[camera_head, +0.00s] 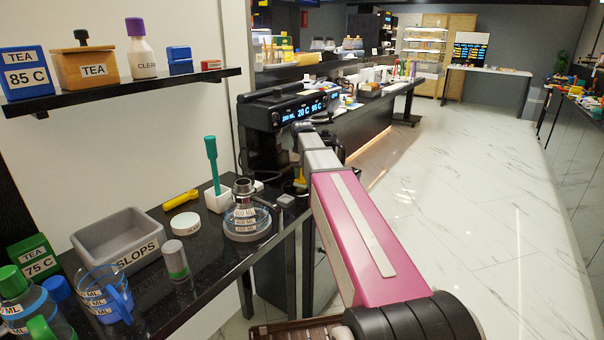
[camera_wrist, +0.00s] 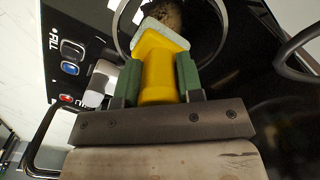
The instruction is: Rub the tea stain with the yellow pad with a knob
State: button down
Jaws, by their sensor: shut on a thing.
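My gripper (camera_wrist: 159,82) is shut on the yellow pad with a knob (camera_wrist: 157,50), its green fingers on either side of the yellow body. The pad's pale face points to the top of the wrist view. The tea stain (camera_wrist: 168,14) is a mottled brown patch inside a round ring, just past the pad's pale edge. I cannot tell whether the pad touches it. In the head view, a bit of yellow (camera_head: 300,177), seemingly the pad, shows at the black dispenser (camera_head: 270,108); my arm hides most of the gripper.
A control panel marked FILL (camera_wrist: 70,58) is close on the left in the wrist view. The black counter (camera_head: 215,235) holds a grey slops bin (camera_head: 112,235), a glass kettle (camera_head: 246,222) and a green-handled tool (camera_head: 212,160). A shelf (camera_head: 130,90) hangs above. Open floor lies right.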

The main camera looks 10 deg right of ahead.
jog(key=shift+f, duration=0.45)
jog(key=shift+s, duration=0.1)
jog(key=shift+s+r, duration=0.15)
jog(key=shift+s, duration=0.1)
jog(key=shift+w, duration=0.1)
jog(key=shift+w+a, duration=0.25)
jog(key=shift+a, duration=0.05)
jog(key=shift+w+d, duration=0.1)
